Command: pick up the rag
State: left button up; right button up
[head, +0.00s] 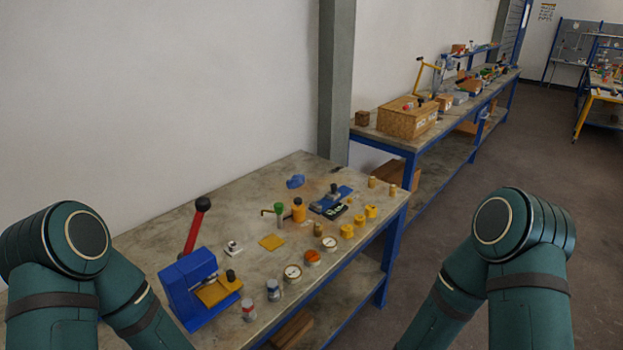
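A small crumpled blue piece (295,181), which looks like the rag, lies on the near workbench (215,213) towards its back edge by the wall. It is small in the head view, so its folds are hard to make out. Nothing is touching it from my side. My two arms show only as green links at the lower left and lower right. Both grippers are out of the picture.
A yellow square (272,242), gauges (292,273), yellow fittings (347,231) and a blue tool (331,201) lie around. A grey post (336,80) rises behind. Floor is clear to the right.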

aim_at(297, 181)
jog(key=i+l+u, duration=0.15)
jog(key=l+u, duration=0.25)
jog(key=l, duration=0.45)
jog(key=i+l+u, duration=0.1)
jog(key=l+u, duration=0.35)
jog(key=l, duration=0.4)
jog(key=i+l+u, duration=0.1)
jog(key=l+u, duration=0.15)
jog(key=l, duration=0.35)
jog(key=l+u, duration=0.25)
jog(key=l, duration=0.35)
jog(key=l+u, duration=0.3)
jog(key=l, duration=0.3)
jog(key=l+u, duration=0.25)
jog(key=l, duration=0.4)
jog(key=k+l+u, duration=0.25)
jog(key=l, duration=0.3)
jog(key=l+u, duration=0.25)
jog(key=l, duration=0.35)
jog(key=k+l+u, duration=0.25)
jog(key=l, duration=0.3)
jog(key=k+l+u, duration=0.3)
jog(key=l, duration=0.15)
